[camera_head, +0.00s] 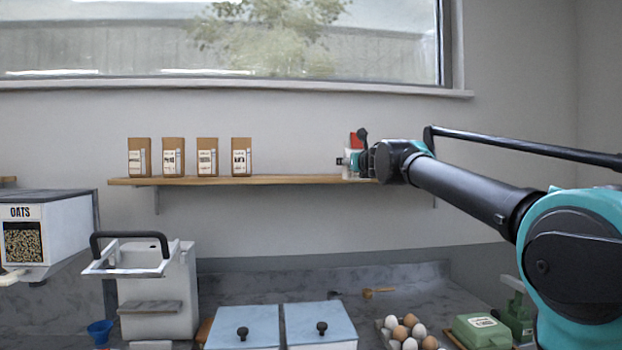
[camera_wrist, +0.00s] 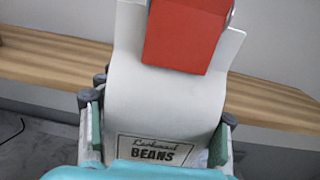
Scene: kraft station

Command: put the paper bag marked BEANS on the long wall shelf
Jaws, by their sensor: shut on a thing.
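The white paper bag marked BEANS (camera_wrist: 163,100) fills the middle of the wrist view, with a red piece (camera_wrist: 187,35) at its top. My gripper (camera_wrist: 158,125) is shut on the bag, one finger on each side. The long wall shelf (camera_head: 250,180) is a wooden board below the window; it also shows behind the bag in the wrist view (camera_wrist: 50,62). In the head view my gripper (camera_head: 358,162) is at the shelf's right part, and the bag is mostly hidden there. I cannot tell whether the bag touches the shelf.
Several brown bags (camera_head: 207,157) stand on the shelf's left half; the stretch between them and my gripper is clear. Below are an OATS bin (camera_head: 45,225), a grey machine with a black handle (camera_head: 158,285), blue lidded boxes (camera_head: 320,325) and eggs (camera_head: 408,330).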

